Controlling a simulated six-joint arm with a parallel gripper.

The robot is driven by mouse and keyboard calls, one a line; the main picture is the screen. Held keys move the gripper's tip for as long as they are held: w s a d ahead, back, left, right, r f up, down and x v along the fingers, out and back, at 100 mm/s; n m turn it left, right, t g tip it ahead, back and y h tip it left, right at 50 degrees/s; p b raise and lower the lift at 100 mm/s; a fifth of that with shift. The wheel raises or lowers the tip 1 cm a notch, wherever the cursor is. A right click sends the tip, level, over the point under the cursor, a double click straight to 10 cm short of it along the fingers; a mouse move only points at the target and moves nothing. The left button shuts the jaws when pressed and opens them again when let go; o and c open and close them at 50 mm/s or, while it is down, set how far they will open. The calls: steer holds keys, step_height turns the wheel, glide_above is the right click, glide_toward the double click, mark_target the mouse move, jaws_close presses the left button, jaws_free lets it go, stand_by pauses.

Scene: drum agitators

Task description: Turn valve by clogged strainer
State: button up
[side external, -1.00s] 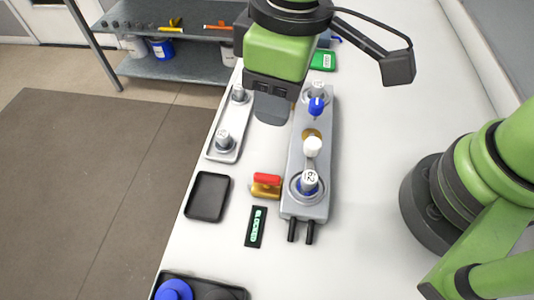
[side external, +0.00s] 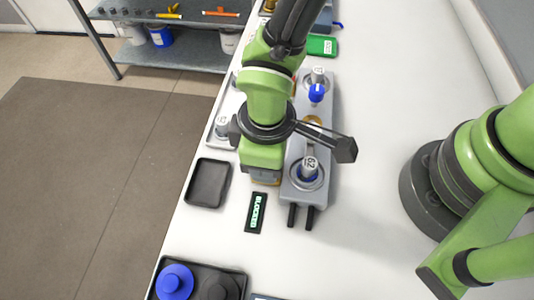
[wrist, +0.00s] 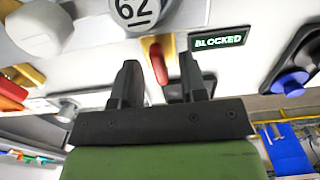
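A brass valve (wrist: 150,47) with a red handle (wrist: 158,64) sits beside the canister marked 62 (wrist: 138,10) in the wrist view. A small display (wrist: 219,40) next to it reads BLOCKED. In the side view, the 62 canister (side external: 309,166) stands at the near end of the grey manifold (side external: 297,199), and the display (side external: 256,212) lies left of it. My gripper (wrist: 158,80) is open, its two fingers either side of the red handle in the picture; I cannot tell whether they touch it. In the side view my wrist hides the handle and fingertips; a little brass (side external: 265,182) shows below.
A black tray (side external: 208,183) lies to the left. A blue-capped part (side external: 175,281) sits in another tray at the near edge. A blue knob (side external: 316,92) tops the manifold farther back. A second red handle (wrist: 10,93) shows at the wrist view's left.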

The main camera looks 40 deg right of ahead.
steer(key=shift+c, duration=0.2)
jaws_close()
steer(key=shift+m, duration=0.3)
steer(key=m, duration=1.3)
steer(key=shift+m, duration=2.1)
